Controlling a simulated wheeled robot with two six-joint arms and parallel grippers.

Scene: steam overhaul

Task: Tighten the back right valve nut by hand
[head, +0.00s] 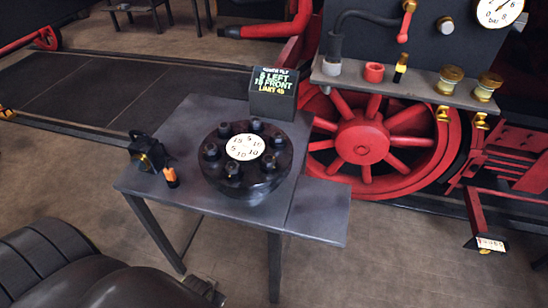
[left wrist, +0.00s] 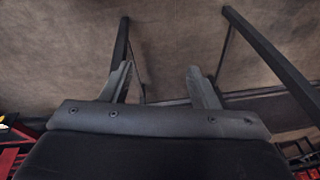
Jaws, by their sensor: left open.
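The black round valve (head: 245,190) stands on the grey table, with a white numbered dial (head: 245,147) in its middle. Several dark nuts ring the dial. The back right nut (head: 257,124) is on the far side, just right of the dial's centre line. My left gripper shows in the left wrist view (left wrist: 162,82), its two fingers apart with nothing between them. In the head view its dark end (head: 205,291) is low at the bottom, by the table's front legs, well below and away from the nuts. My right gripper is not in view.
A small display (head: 272,94) with green and yellow text stands behind the valve. A black lamp-like object (head: 147,150) and an orange-topped item (head: 171,178) are at the grey table's (head: 205,196) left. A red wheel (head: 362,140) and gauge shelf are behind right.

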